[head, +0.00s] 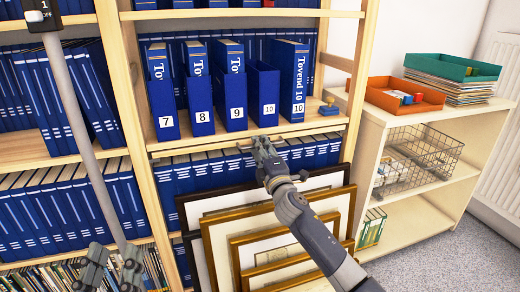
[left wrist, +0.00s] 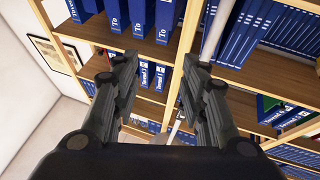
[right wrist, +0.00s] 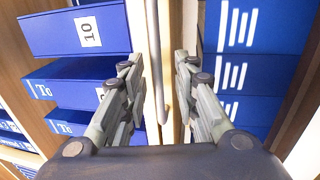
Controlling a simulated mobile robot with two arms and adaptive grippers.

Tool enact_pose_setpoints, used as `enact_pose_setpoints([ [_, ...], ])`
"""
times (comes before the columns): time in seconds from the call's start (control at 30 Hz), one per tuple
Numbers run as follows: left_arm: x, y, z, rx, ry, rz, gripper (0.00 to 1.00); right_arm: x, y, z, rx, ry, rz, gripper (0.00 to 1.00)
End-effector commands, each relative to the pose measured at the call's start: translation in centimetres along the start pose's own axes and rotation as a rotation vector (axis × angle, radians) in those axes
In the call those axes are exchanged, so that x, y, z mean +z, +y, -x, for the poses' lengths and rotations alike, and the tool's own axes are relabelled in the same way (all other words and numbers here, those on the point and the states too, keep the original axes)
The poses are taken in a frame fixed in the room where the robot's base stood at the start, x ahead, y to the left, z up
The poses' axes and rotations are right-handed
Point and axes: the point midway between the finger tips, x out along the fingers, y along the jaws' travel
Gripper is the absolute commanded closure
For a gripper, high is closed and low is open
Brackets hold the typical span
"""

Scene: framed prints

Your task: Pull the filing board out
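The filing board (head: 300,127) is a pale wooden pull-out shelf with a metal bar handle (right wrist: 158,85) along its front edge. It sits below the numbered blue binders. My right gripper (head: 258,146) is at the board's front edge. In the right wrist view, its fingers (right wrist: 158,62) are apart, one on each side of the handle and board edge; I cannot tell whether either touches. My left gripper (head: 112,254) hangs low at the left in front of the shelves. In the left wrist view it is open and empty (left wrist: 158,62).
Blue binders numbered 7 to 10 (head: 235,103) stand above the board. Framed prints (head: 222,245) lean against the shelf below my right gripper. A low white cabinet (head: 385,130) with an orange tray (head: 405,95) and a wire basket (head: 420,155) stands at the right.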

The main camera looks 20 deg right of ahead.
Motion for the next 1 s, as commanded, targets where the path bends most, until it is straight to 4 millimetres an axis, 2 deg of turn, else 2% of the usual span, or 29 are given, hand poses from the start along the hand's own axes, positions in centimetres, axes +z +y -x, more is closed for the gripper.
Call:
enact_pose_setpoints([
  [0.2,-1.05,0.13,0.02,0.003,0.056,0.002,0.6,-0.01,0.04,-0.87,0.0,0.001,0.0,0.72],
  [0.47,-1.14,0.15,0.01,0.003,0.059,0.002,0.6,-0.01,0.05,-0.9,0.0,0.001,0.0,0.72],
  [0.5,-1.14,0.15,0.01,0.003,0.059,0.002,0.6,-0.01,0.04,-0.9,0.0,0.001,0.0,0.81],
  [0.6,-1.12,0.15,0.0,0.003,0.059,0.002,0.6,-0.01,0.04,-0.89,0.0,0.0,0.0,1.0],
  [1.0,-0.55,0.05,-0.09,0.001,0.021,0.001,0.6,-0.01,0.0,-0.55,-0.003,0.0,0.0,1.0],
])
